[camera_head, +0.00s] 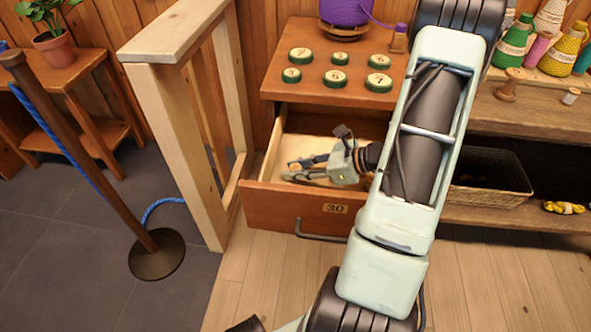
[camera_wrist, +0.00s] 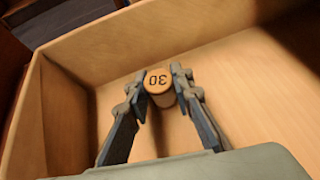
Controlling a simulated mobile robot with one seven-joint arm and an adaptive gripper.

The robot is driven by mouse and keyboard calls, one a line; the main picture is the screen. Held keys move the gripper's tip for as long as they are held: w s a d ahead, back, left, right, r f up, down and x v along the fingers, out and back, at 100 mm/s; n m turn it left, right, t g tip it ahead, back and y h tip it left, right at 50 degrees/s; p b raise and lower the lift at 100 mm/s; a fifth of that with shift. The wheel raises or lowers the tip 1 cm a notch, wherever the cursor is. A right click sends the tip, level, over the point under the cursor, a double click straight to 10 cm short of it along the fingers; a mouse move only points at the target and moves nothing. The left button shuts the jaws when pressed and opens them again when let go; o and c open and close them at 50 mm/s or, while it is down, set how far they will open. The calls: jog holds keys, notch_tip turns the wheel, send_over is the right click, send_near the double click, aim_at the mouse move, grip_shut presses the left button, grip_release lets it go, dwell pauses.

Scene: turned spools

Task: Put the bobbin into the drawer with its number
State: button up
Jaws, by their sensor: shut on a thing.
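The drawer (camera_head: 265,207) is pulled open from the wooden cabinet (camera_head: 310,90), and its front bears a label with the number 30. My gripper (camera_head: 291,170) is inside the open drawer, in the space between its walls. In the wrist view my gripper (camera_wrist: 156,80) is shut on the bobbin (camera_wrist: 158,84), a small pale wooden cylinder whose top reads 30, upside down in the picture. The bobbin is over the pale drawer floor (camera_wrist: 255,90). I cannot tell whether it touches the floor. My gripper mostly hides it in the head view.
Several green-rimmed discs (camera_head: 340,77) and a purple spool (camera_head: 345,10) stand on the cabinet top. A wooden frame (camera_head: 185,130) stands close left of the drawer. A dark-lined basket (camera_head: 490,185) is on the lower shelf at right. The rest of the drawer floor looks clear.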

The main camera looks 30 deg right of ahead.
jog(key=shift+f, duration=0.2)
jog(key=o, duration=0.9)
jog(key=shift+c, duration=0.2)
jog(key=shift+r, duration=0.15)
jog(key=shift+s+d+r, duration=0.1)
jog(key=shift+r, duration=0.1)
jog(key=p+v, duration=0.3)
jog(key=v, duration=0.8)
jog(key=shift+s+d, duration=0.25)
jog(key=shift+s, duration=0.05)
jog(key=shift+w+r, duration=0.1)
